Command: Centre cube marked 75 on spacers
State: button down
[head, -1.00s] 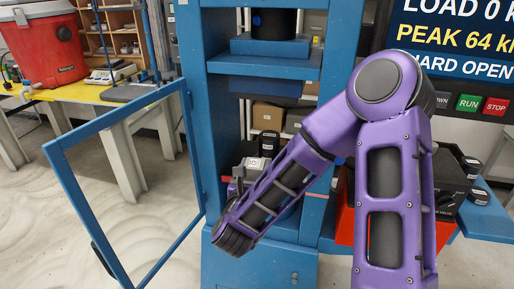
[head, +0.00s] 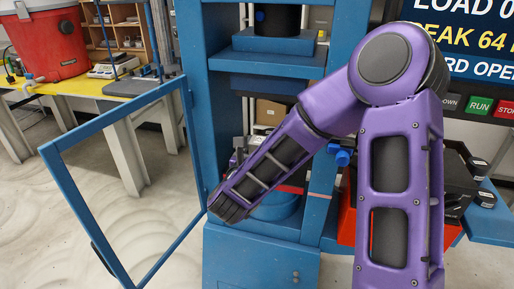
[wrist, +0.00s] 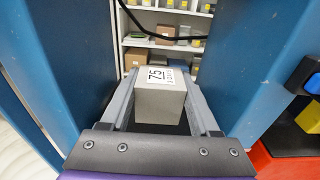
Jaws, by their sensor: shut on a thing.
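The cube marked 75 (wrist: 158,103) is grey, with a white label on its top face, in the middle of the wrist view. My gripper (wrist: 161,84) is shut on it, one finger along each side. The cube is between the blue uprights of the press, and I cannot tell whether it touches anything below. In the head view my purple arm reaches into the press and hides most of the gripper; the cube is not clear there. A round blue lower platen (head: 282,208) shows partly behind the arm. The spacers are not visible in either view.
The blue press frame (head: 323,205) closes in both sides of the opening. An upper blue block (head: 272,43) hangs above. The open door (head: 118,108) stands out to the left. A red container (head: 347,222) stands at right. Shelves (wrist: 133,48) lie behind the press.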

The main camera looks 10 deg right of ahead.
jog(key=p+x, duration=0.1)
jog(key=x, duration=0.3)
jog(key=p+x, duration=0.1)
jog(key=x, duration=0.4)
jog(key=r+p+x, duration=0.1)
jog(key=x, duration=0.3)
jog(key=shift+w+d, duration=0.1)
jog(key=shift+w, duration=0.2)
jog(key=shift+w+d, duration=0.15)
jog(key=shift+w, duration=0.2)
jog(key=shift+w+f, duration=0.25)
jog(key=shift+f, duration=0.05)
jog(key=shift+f+b, duration=0.25)
jog(key=shift+b, duration=0.3)
jog(key=shift+s+f+b, duration=0.1)
jog(key=shift+f+b, duration=0.25)
jog(key=shift+b, duration=1.65)
dwell(0.9)
jog(key=shift+c, duration=0.2)
grip_release()
jog(key=shift+s+f, duration=0.1)
jog(key=b+v, duration=0.2)
jog(key=v, duration=0.6)
dwell(0.5)
